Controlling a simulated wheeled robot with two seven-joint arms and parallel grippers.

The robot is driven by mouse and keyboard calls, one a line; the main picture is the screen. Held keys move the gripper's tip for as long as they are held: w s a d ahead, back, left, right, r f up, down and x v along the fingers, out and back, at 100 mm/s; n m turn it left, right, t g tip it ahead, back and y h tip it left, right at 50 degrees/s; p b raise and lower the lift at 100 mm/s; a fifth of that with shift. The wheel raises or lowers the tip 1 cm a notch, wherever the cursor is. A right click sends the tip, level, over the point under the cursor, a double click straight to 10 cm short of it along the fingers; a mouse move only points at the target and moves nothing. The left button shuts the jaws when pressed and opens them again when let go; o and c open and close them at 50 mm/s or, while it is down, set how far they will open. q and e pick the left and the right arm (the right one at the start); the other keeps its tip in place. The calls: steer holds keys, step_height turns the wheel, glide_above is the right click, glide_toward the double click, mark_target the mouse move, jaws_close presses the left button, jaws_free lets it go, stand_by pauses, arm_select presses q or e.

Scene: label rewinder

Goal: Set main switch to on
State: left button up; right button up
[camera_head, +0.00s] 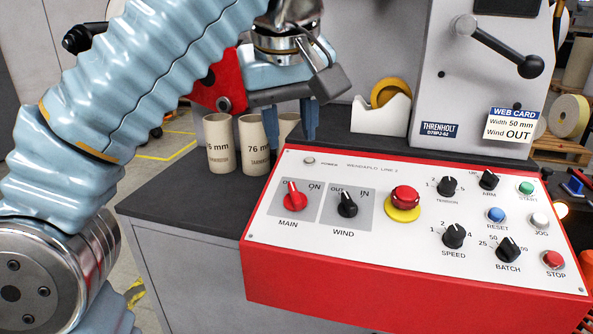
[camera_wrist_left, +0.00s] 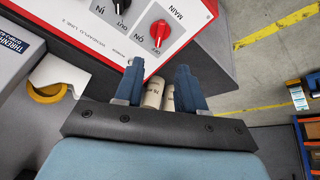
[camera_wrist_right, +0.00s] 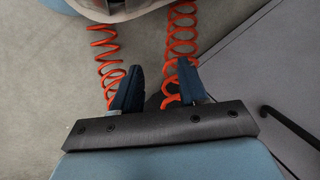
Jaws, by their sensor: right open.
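The red MAIN switch knob (camera_head: 293,197) sits on a grey plate at the left of the white control panel (camera_head: 375,250). Its pointer is turned to the upper left, towards OFF; the ON label is at its upper right. The knob also shows at the top of the left wrist view (camera_wrist_left: 160,33). My left gripper (camera_head: 291,132) is open and empty, beyond the panel's rear edge, apart from the knob. Its two blue fingers show in the left wrist view (camera_wrist_left: 158,76). My right gripper (camera_wrist_right: 158,80) is open and empty in the right wrist view, away from the panel.
The black WIND knob (camera_head: 347,204) and a red emergency button (camera_head: 404,198) are right of MAIN. Cardboard cores (camera_head: 219,145) stand behind the panel's left end. A tape dispenser (camera_head: 381,115) stands behind the panel. Coiled orange hoses (camera_wrist_right: 181,35) hang near my right gripper.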

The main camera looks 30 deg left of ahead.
mark_target(294, 191)
arm_select(q)
steer(key=b+x, duration=0.6)
steer(key=x, duration=0.7)
steer(key=shift+w+a+f, duration=0.1)
steer(key=shift+f, duration=0.2)
steer(key=shift+c, duration=0.4)
jaws_close()
